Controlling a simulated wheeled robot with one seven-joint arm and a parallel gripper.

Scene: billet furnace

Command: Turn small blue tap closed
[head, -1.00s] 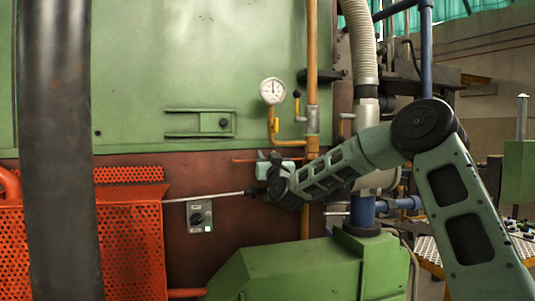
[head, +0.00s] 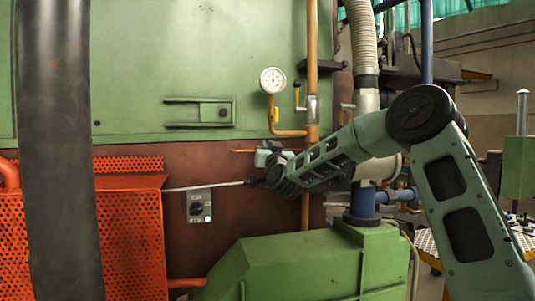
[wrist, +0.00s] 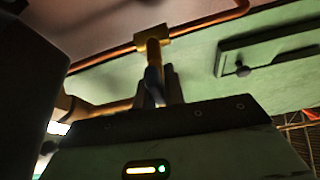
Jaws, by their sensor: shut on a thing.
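The small blue tap (wrist: 153,84) shows in the wrist view as a blue handle below a brass-coloured fitting (wrist: 152,42) on a thin copper pipe. My gripper (wrist: 158,76) is shut on the blue handle, with its dark fingers on either side of it. In the head view my gripper (head: 264,155) is at the dark red wall, just below the thin copper pipe (head: 243,151). The tap is hidden there behind my gripper and wrist. I cannot tell the exact angle of the handle.
A pressure gauge (head: 272,80) and an orange vertical pipe (head: 312,60) are close above and right of my gripper. A pale rod (head: 205,187) and a grey switch box (head: 200,206) are lower left. A green housing (head: 290,270) stands below my arm.

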